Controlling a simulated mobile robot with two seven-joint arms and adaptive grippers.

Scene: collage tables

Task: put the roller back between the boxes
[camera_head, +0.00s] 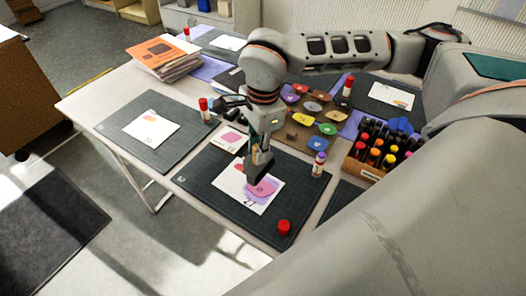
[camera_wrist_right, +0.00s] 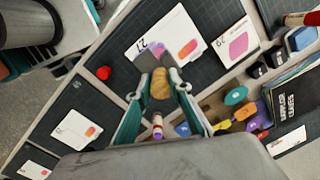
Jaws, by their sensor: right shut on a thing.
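My right gripper (camera_head: 262,172) is over the front dark cutting mat, low above a white sheet with pink shapes. In the wrist view, my right gripper (camera_wrist_right: 160,82) is shut on a tan, rounded piece (camera_wrist_right: 160,84), which looks like the roller's wooden handle. The rest of the roller is hidden by the fingers, and I cannot tell whether it touches the sheet. Small dark blocks (camera_head: 232,104) lie behind the gripper, beside a glue stick; I cannot tell whether these are the boxes. My left gripper is not in view.
A wooden crate of coloured bottles (camera_head: 366,170) stands to the right. A tray of coloured pieces (camera_head: 300,137) lies behind the gripper. The left mat (camera_head: 120,130) has bare room.

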